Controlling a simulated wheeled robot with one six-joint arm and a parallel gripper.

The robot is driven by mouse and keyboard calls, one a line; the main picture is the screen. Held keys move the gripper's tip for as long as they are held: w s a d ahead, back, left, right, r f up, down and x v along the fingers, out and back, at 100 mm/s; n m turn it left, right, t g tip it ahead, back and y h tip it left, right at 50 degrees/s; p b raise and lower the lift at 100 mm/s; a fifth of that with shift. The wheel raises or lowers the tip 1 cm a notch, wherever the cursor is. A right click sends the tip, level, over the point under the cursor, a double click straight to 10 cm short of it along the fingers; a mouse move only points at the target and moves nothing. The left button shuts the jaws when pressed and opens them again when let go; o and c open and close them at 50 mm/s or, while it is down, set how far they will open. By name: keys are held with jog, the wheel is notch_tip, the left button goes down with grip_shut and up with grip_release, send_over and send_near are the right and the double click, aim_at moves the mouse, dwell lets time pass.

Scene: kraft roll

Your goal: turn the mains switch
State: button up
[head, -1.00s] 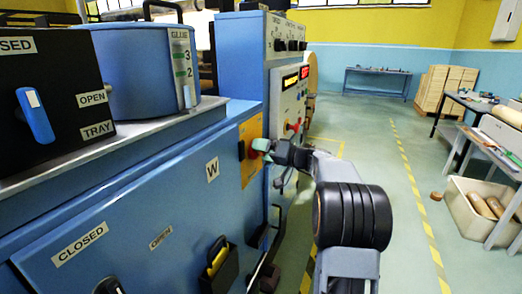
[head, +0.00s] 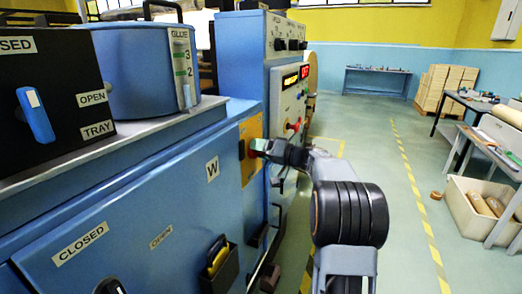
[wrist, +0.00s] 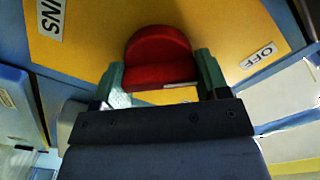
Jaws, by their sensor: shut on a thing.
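The mains switch (wrist: 160,58) is a red knob on a yellow plate (wrist: 100,30) in the wrist view. Part of a label ending in "NS" and an "OFF" label show on the plate, both turned in the picture. My gripper (wrist: 160,85) has its green-grey fingers on either side of the knob and is shut on it. In the head view my gripper (head: 258,147) meets the yellow plate (head: 251,128) on the blue machine's side. There the fingers and wrist mostly hide the knob.
The blue machine (head: 130,215) fills the left, with a black holder (head: 220,266) and handles low on its side. A control panel (head: 292,100) with buttons stands beyond the plate.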

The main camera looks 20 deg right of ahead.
jog(key=shift+m, duration=0.3)
jog(key=m, duration=0.4)
jog(key=shift+f, duration=0.1)
jog(key=m+p, duration=0.1)
jog(key=m, duration=0.3)
jog(key=shift+m, duration=0.3)
jog(key=m+p, duration=0.2)
jog(key=m, duration=0.2)
jog(key=shift+p, duration=0.35)
jog(key=shift+f+m+p, duration=0.15)
jog(key=shift+m+p, duration=0.5)
jog(key=shift+m, duration=0.45)
jog(key=shift+f+m+p, duration=0.1)
jog(key=shift+m+p, duration=0.55)
jog(key=shift+m, duration=0.75)
jog(key=o, duration=0.9)
jog(key=shift+o, duration=0.2)
